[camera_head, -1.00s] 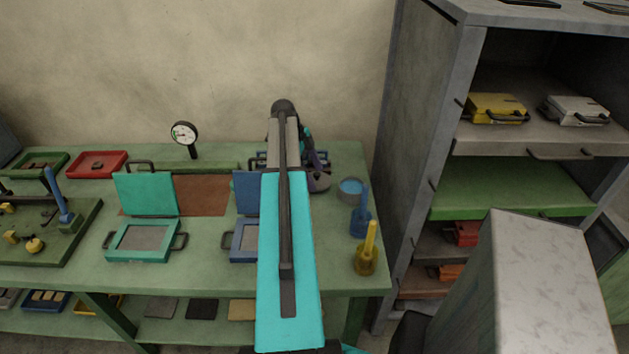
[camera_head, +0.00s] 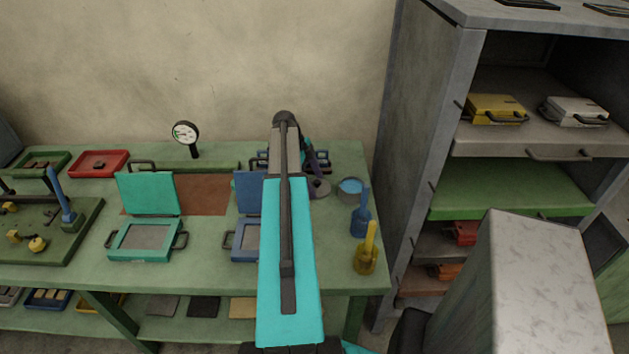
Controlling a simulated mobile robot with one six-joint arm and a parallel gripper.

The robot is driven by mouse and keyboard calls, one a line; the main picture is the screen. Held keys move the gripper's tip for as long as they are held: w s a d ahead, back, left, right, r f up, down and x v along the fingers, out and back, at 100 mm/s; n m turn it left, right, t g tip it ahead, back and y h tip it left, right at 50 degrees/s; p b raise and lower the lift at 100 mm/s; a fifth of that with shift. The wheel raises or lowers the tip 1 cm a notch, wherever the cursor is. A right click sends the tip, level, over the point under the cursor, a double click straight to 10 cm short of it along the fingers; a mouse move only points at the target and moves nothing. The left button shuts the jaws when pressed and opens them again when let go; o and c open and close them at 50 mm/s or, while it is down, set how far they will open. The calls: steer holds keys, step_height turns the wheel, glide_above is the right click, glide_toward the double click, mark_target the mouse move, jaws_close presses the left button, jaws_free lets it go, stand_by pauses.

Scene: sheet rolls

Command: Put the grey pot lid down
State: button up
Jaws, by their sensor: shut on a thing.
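The grey pot lid (camera_head: 320,188) is a small dark round disc just right of my arm, over the back right part of the green bench. My gripper (camera_head: 314,174) is shut on it from above, partly hidden behind my teal and grey arm. Whether the lid touches the bench is hard to tell. A small round pot (camera_head: 350,194) with light blue contents stands uncovered just right of the lid.
A blue open-lidded box (camera_head: 244,241) and a teal one (camera_head: 143,241) stand left. A grey shelf cabinet (camera_head: 428,130) rises at right.

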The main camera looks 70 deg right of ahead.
steer(key=shift+f, duration=0.15)
steer(key=o, duration=1.1)
steer(key=shift+c, duration=0.2)
steer(key=shift+r, duration=0.25)
steer(key=b+v, duration=0.3)
steer(key=v, duration=0.9)
steer(key=shift+f, duration=0.1)
steer(key=shift+w, duration=0.1)
